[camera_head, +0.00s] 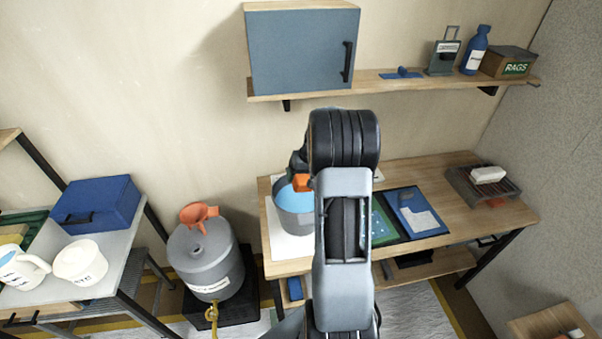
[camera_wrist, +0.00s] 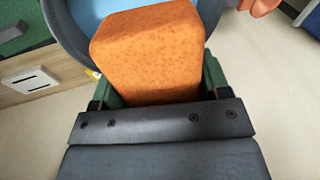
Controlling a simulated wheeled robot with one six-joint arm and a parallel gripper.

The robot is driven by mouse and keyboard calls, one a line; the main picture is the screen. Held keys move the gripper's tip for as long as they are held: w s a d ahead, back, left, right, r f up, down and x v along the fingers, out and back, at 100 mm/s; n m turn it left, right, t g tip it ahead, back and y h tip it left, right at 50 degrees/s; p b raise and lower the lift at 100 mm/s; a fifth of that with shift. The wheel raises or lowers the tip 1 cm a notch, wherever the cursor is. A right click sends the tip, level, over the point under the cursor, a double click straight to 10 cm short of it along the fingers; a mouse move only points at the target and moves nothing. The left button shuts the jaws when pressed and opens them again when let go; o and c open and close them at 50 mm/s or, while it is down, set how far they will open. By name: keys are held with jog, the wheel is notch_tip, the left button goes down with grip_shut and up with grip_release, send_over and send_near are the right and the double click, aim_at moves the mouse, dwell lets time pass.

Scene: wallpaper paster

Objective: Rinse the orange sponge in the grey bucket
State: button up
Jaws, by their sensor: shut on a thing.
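The orange sponge (camera_wrist: 148,55) is a speckled block held between the green fingers of my gripper (camera_wrist: 158,85) in the wrist view. In the head view a small part of the sponge (camera_head: 302,182) shows beside my arm, over the grey bucket (camera_head: 295,222). The bucket stands on the workbench and holds blue water (camera_head: 291,197). In the wrist view the bucket's rim (camera_wrist: 68,35) and blue water lie beyond the sponge. I cannot tell whether the sponge touches the water. My arm hides the bucket's right side and most of my gripper in the head view.
The workbench (camera_head: 455,215) also bears a blue tray (camera_head: 415,212) and a rack with a white block (camera_head: 488,174). A shelf with a blue cabinet (camera_head: 300,50) hangs above. A grey drum (camera_head: 207,262) with an orange funnel (camera_head: 198,215) stands left of the bench.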

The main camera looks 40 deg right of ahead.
notch_tip(320, 180, down, 7)
jog(key=b, duration=0.5)
jog(key=shift+f, duration=0.35)
jog(key=shift+f, duration=1.1)
jog(key=shift+f, duration=0.15)
jog(key=shift+a, duration=0.15)
dwell(0.5)
jog(key=shift+a, duration=1.2)
dwell(3.8)
